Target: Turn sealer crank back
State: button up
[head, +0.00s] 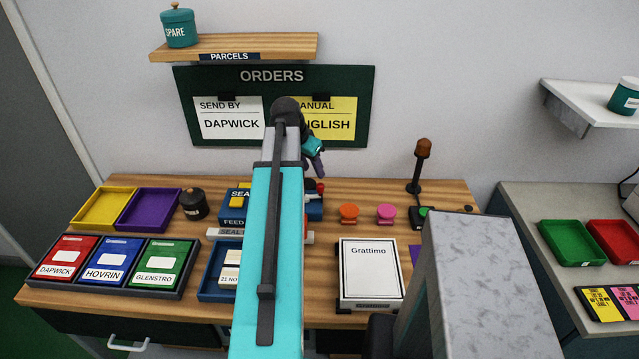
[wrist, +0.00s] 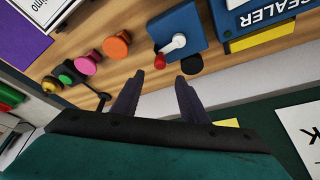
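The sealer (head: 235,208) is a blue machine on the wooden bench, partly hidden behind my arm in the head view. Its lettered part (wrist: 262,14) shows at the upper right of the wrist view. Beside it is a blue block (wrist: 186,24) carrying a white crank (wrist: 178,42) with a red knob (wrist: 159,61). The red knob also shows just right of my arm in the head view (head: 320,187). My gripper (wrist: 159,76) is open and empty, with the red knob ahead of its fingertips and apart from them. In the head view my gripper (head: 314,150) is above the bench, before the orders board.
Orange (head: 348,212) and pink (head: 386,213) knobs stand right of the sealer, then a lamp (head: 416,170) on a post. A white Grattimo box (head: 371,270) lies in front. A black round part (wrist: 191,64) sits near the crank. The orders board (head: 360,78) is on the wall behind.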

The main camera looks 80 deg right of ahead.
aim_at(320, 185)
jog(key=shift+p+x, duration=1.3)
jog(key=shift+x, duration=3.6)
jog(key=shift+c, duration=0.2)
grip_shut()
